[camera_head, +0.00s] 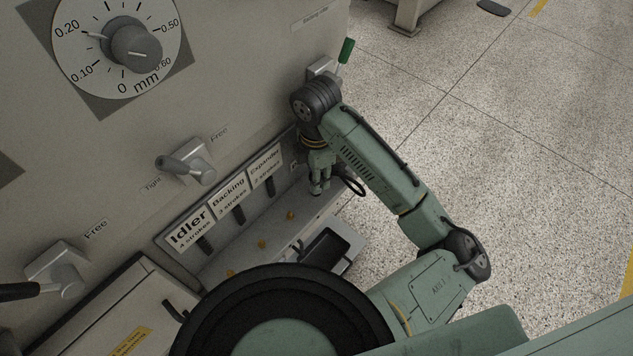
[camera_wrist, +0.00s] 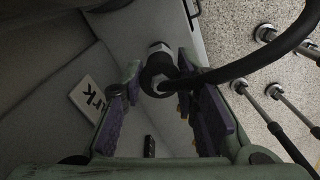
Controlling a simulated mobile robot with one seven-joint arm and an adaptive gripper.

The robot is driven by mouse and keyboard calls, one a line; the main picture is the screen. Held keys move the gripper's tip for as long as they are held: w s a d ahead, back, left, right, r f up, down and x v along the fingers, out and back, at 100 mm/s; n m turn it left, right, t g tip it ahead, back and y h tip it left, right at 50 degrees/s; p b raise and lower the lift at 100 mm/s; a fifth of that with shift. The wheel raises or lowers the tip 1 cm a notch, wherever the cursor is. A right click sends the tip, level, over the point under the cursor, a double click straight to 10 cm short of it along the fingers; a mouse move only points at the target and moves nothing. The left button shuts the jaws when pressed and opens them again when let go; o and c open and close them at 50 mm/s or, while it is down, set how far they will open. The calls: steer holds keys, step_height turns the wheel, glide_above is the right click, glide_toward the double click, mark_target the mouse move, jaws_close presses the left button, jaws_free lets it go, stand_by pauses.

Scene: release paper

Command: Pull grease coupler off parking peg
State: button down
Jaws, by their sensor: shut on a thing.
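The grease coupler (camera_wrist: 157,72) is a dark cylinder with a bright metal collar, seen end-on in the wrist view, with a black hose (camera_wrist: 245,68) curving off to the upper right. My gripper (camera_wrist: 160,72) has its purple-padded fingers on either side of the coupler and is shut on it. In the head view my gripper (camera_head: 318,188) points down over the right end of the grey ledge, beside the panel. The hose loop (camera_head: 352,184) shows just right of it. I cannot make out the parking peg or whether the coupler is still on it.
Brass nipples (camera_head: 290,215) stand along the grey ledge under the Idler, Backing and Expander labels (camera_head: 228,194). A black tray (camera_head: 325,250) lies in front of the ledge. A green-handled lever (camera_head: 346,50) is behind my arm. The speckled floor (camera_head: 540,150) to the right is open.

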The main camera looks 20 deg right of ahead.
steer(key=shift+r, duration=0.15)
steer(key=shift+r+p, duration=1.85)
steer(key=shift+r, duration=0.45)
